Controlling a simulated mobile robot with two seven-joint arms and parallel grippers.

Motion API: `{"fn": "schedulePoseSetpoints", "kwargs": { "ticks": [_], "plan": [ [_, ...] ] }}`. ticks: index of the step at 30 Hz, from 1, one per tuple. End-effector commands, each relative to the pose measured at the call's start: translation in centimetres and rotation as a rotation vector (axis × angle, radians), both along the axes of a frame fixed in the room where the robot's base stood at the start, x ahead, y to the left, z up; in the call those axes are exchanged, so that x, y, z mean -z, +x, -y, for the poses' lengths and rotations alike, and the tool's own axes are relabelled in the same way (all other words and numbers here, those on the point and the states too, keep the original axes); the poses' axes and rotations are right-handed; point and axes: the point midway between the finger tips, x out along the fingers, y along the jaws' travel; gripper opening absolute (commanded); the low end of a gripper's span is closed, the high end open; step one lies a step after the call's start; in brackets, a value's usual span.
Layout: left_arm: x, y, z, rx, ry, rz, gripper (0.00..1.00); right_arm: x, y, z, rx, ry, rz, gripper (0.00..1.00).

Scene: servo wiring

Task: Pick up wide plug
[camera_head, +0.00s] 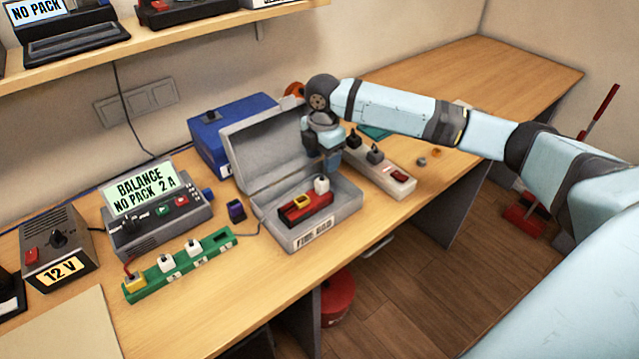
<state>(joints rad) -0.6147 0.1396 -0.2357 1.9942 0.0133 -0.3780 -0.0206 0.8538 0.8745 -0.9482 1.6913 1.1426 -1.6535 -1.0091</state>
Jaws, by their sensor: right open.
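My right arm comes in from the right. Its open gripper (331,168) points down over the open grey box (325,233), above a red block (308,208) inside it. A white plug (321,185) and a yellow-topped piece (301,201) stand on that block. The white plug is just below the gripper; I cannot tell whether they touch. A green strip (180,268) carries a yellow plug (135,283) and white plugs (166,263). A dark purple plug-like piece (236,211) stands between strip and box. I cannot tell which is the wide plug. My left gripper is out of view.
The box's raised lid (268,148) stands behind the gripper. A grey strip (385,178) with dark plugs lies right of the box. A charger (155,215), a 12 V supply (60,245) and a blue case (215,130) stand left. The table's far right is clear.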

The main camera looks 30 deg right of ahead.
Motion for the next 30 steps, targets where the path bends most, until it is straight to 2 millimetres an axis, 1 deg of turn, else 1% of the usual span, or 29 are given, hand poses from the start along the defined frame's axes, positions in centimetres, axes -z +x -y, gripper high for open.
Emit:
{"fn": "schedulePoseSetpoints", "kwargs": {
  "ticks": [1,3,11,18,22,28,29,30],
  "plan": [
    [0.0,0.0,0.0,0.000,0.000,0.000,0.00,0.9,0.0,0.0,0.000,0.000,-0.002,0.57],
    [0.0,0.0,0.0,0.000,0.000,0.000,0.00,1.9,0.0,-0.1,0.000,0.000,-0.001,0.57],
    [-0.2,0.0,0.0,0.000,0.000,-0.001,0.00,3.8,0.0,-0.1,0.000,0.001,0.001,0.57],
    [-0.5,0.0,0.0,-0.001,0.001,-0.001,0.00,7.4,0.0,0.0,0.001,0.000,0.000,0.57],
    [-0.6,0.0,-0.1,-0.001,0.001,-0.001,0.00,8.2,0.0,0.0,0.000,0.000,0.003,0.57],
    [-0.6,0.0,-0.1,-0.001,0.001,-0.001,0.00,8.2,0.0,0.0,0.000,0.000,0.003,0.57],
    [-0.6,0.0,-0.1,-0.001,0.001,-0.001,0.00,8.2,0.0,0.0,0.000,0.000,0.003,0.51],
    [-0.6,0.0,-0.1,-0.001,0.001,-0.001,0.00,8.2,0.0,0.0,0.000,0.000,0.003,0.41]
  ]
}}
